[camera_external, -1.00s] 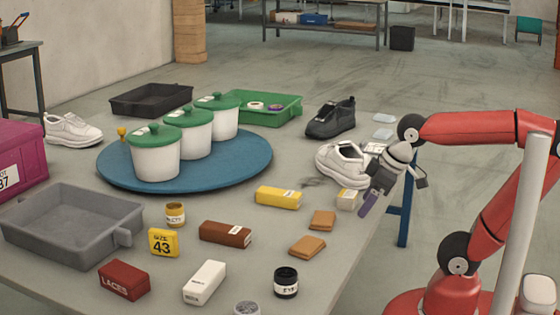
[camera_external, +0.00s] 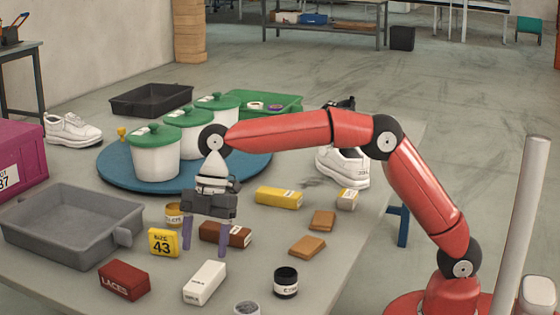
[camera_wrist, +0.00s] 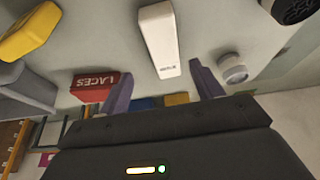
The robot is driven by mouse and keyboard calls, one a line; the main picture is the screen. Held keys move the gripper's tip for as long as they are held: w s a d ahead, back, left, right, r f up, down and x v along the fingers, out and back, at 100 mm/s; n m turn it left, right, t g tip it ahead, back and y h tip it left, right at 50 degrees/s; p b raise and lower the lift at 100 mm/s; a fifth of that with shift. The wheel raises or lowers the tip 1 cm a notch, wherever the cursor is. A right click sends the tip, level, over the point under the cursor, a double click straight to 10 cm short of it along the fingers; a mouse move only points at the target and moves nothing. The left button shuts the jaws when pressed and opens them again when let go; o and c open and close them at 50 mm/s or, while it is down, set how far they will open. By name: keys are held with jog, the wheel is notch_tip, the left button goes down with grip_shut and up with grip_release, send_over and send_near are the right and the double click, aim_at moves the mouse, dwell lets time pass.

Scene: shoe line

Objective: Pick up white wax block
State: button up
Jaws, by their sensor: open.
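The white wax block (camera_external: 204,283) lies on the table near its front, between the red LACES box and the dark jar. My gripper (camera_external: 205,250) is open and empty, pointing down above the table, a little behind and above the white block. In the wrist view the white wax block (camera_wrist: 160,38) lies ahead of the two purple fingers (camera_wrist: 158,90), near the middle and apart from them. Nothing hides the block in the external view.
The red LACES box (camera_external: 124,280) lies to the block's left, the dark jar (camera_external: 286,283) to its right. A yellow size 43 box (camera_external: 163,243) and a brown block (camera_external: 238,235) are close by the fingers. A grey bin (camera_external: 60,232) stands at left.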

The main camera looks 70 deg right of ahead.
aim_at(204, 275)
jog(key=x, duration=0.7)
jog(key=shift+s+a+f+b, duration=0.2)
jog(key=shift+s+f+b, duration=0.1)
jog(key=shift+s+b, duration=0.1)
jog(key=shift+c, duration=0.4)
jog(key=c, duration=1)
jog(key=shift+c, duration=0.4)
jog(key=shift+r, duration=0.15)
